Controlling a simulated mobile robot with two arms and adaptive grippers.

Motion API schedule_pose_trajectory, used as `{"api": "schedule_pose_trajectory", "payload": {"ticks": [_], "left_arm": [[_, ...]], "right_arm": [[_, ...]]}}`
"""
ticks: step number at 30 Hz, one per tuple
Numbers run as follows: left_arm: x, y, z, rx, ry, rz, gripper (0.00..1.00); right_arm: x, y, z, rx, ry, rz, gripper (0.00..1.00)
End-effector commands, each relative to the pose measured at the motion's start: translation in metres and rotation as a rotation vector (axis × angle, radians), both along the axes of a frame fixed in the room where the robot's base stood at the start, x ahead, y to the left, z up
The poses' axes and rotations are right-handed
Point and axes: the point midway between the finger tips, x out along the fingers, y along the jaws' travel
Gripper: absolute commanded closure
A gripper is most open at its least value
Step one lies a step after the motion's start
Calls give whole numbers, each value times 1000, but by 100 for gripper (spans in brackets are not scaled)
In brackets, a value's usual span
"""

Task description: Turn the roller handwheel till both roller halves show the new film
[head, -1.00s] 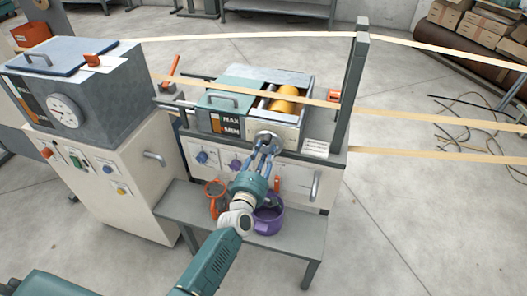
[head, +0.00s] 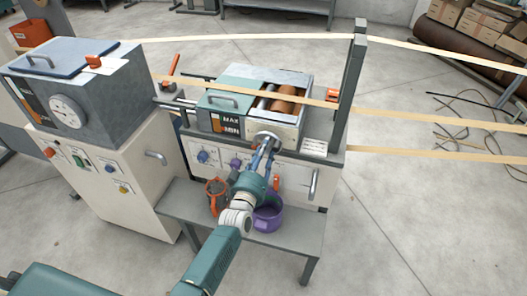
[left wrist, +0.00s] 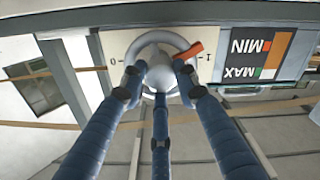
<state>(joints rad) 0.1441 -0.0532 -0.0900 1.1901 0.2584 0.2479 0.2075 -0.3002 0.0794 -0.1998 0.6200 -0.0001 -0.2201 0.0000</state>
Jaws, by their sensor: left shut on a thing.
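The roller handwheel (head: 264,137) is a grey ring on the front of the coater box (head: 227,98). My left gripper (head: 265,150) is shut on it from the front, and its fingers partly cover it. In the left wrist view the blue fingers (left wrist: 159,78) close around the hub inside the handwheel ring (left wrist: 150,37). An orange-red pointer (left wrist: 190,51) sits by the ring at upper right, near the mark "1". The roller (head: 290,91) shows brown in the box's open top, and a pale strip crosses in front of it. My right gripper is not in view.
An orange mug-like pot (head: 215,188) and a purple pot (head: 268,219) stand on the low grey bench (head: 300,238) below my left arm. A grey post (head: 347,85) rises at the right. Pale strips run across.

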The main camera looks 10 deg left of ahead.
Motion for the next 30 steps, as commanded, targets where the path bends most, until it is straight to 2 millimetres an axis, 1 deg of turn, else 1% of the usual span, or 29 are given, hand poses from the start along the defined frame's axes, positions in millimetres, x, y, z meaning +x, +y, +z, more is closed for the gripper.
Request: {"api": "schedule_pose_trajectory", "payload": {"ticks": [1, 6, 13, 21, 30], "left_arm": [[-1, -6, -4, 37, 10, -9, 96], [-2, -5, -6, 166, 7, -8, 96], [-3, -4, -8, 287, 6, -8, 96], [-3, -4, -10, 351, 6, -9, 96], [-4, -3, -11, 360, 8, -7, 96]], "right_arm": [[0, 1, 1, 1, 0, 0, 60], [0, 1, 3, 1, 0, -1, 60], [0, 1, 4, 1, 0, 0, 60], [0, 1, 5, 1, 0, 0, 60], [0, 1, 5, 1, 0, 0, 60]]}}
